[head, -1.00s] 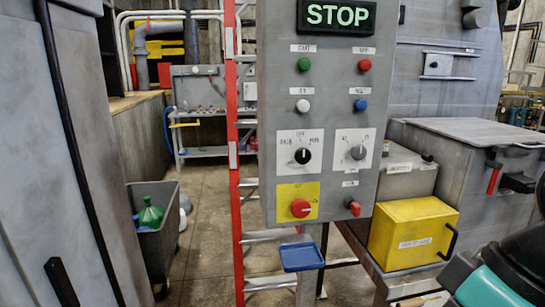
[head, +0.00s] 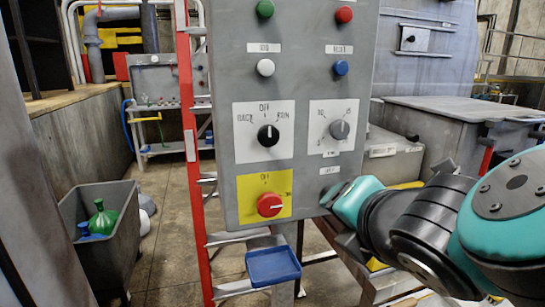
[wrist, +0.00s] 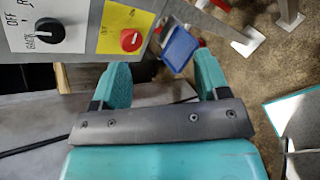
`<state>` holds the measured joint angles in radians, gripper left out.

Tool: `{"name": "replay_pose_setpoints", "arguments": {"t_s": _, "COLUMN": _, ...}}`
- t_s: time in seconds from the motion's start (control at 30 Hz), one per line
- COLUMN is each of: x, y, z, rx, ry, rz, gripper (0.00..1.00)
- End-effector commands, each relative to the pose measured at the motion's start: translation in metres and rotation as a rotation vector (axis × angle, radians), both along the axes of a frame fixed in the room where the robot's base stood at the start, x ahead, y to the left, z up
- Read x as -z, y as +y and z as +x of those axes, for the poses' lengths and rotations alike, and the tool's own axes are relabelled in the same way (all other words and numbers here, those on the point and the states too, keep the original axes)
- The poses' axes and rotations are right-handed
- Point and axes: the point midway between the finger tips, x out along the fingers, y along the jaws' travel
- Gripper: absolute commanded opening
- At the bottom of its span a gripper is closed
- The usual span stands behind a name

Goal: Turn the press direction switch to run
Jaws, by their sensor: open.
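The press direction switch is a black knob (head: 268,135) on a white plate marked BACK, OFF and RUN, on the grey control panel (head: 225,60). Its white mark points straight up at OFF. The knob also shows at the upper left of the wrist view (wrist: 36,28). My gripper (wrist: 164,75) is open, with nothing between its teal fingers. In the head view it is at the panel's lower right, below and to the right of the knob and apart from it. Its fingertips are hard to make out there.
A red knob (head: 269,205) on a yellow plate sits just below the switch, and a grey dial (head: 339,130) sits to its right. A blue tray (head: 273,266) is under the panel. A red ladder rail (head: 187,130) and a grey bin (head: 103,235) stand left.

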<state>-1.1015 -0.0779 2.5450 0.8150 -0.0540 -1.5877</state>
Motion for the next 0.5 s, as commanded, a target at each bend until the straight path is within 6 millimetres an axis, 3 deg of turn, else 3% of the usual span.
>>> {"name": "replay_pose_setpoints", "arguments": {"t_s": 0.03, "x": -0.004, "y": 0.016, "z": -0.002, "rx": -0.115, "ry": -0.126, "rz": -0.143, "gripper": 0.68}}
{"name": "replay_pose_setpoints", "arguments": {"t_s": 0.2, "x": -0.047, "y": 0.049, "z": -0.014, "rx": -0.326, "ry": -0.485, "rz": -0.532, "gripper": 0.68}}
{"name": "replay_pose_setpoints", "arguments": {"t_s": 0.37, "x": -0.069, "y": 0.062, "z": -0.023, "rx": -0.381, "ry": -0.633, "rz": -0.695, "gripper": 0.68}}
{"name": "replay_pose_setpoints", "arguments": {"t_s": 0.5, "x": -0.077, "y": 0.065, "z": -0.017, "rx": -0.382, "ry": -0.65, "rz": -0.723, "gripper": 0.68}}
